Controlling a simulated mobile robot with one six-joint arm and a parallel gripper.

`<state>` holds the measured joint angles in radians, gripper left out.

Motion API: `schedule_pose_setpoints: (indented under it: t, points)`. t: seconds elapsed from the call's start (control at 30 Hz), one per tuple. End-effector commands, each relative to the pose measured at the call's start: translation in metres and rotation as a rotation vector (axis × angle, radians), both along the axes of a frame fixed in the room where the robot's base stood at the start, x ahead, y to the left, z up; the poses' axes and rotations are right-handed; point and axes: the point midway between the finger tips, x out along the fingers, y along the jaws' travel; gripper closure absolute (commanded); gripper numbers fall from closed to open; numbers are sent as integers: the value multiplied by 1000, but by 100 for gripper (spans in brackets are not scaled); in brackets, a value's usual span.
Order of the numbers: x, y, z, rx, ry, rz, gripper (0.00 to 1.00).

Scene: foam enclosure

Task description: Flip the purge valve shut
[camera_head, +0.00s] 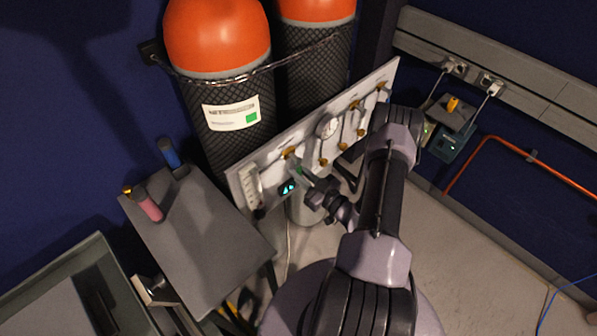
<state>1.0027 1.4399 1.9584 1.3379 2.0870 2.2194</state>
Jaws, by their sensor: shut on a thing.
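A pale valve panel (239,178) stands slanted in front of two gas cylinders. It carries a round gauge (327,125) and several brass valve fittings. One brass fitting (289,152) is at the panel's left part, just above my gripper (298,173). My gripper reaches the panel from the lower right and is shut on a small valve handle below that fitting. The fingers hide most of the handle, so its angle cannot be told. No label that marks the purge valve can be read.
Two orange-topped cylinders (218,38) stand chained behind the panel. A teal-and-grey box (447,142) and an orange pipe (470,165) are at right.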

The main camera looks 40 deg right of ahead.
Motion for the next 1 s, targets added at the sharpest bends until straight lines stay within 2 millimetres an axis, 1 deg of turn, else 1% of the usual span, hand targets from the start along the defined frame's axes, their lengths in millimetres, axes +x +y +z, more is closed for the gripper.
schedule_pose_setpoints:
  t: [0.03,0.07,0.13,0.17,0.43,0.5,0.57,0.67,0.77,0.9,1.0]
  points:
    - [0,1,-1,3,2,1,100]
    - [0,1,-1,3,2,1,78]
    - [0,1,-1,3,2,1,64]
    - [0,1,-1,2,1,1,62]
    - [-1,0,0,1,1,1,62]
    - [-4,-1,0,2,1,-1,62]
    - [-12,-1,0,3,2,-2,62]
    - [-35,-4,2,4,1,-5,62]
    - [-67,-7,3,3,1,-8,62]
    - [-113,-10,2,2,1,-8,62]
    - [-141,-12,2,1,0,-7,62]
